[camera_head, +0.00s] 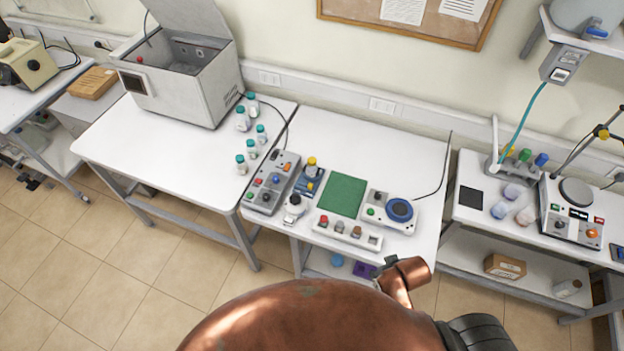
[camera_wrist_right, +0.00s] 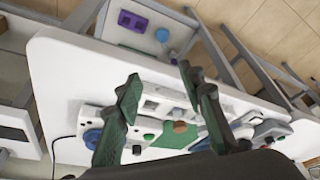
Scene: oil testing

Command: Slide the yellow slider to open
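On the middle table, a small blue device (camera_head: 309,183) carries a yellow-topped upright part (camera_head: 311,162); I cannot tell for sure whether this is the yellow slider or what position it is in. I cannot make it out in the right wrist view. My right gripper (camera_wrist_right: 159,80) has its two dark green fingers spread wide with nothing between them. Beyond them are the table and its devices, including a white panel with knobs (camera_wrist_right: 158,106). My left gripper is in neither view.
A green mat (camera_head: 342,194), a grey button box (camera_head: 271,184), a white knob panel (camera_head: 347,233) and a blue dial device (camera_head: 399,209) crowd the middle table. A large copper-coloured rounded form (camera_head: 310,315) hides the foreground. The table's back right is mostly clear.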

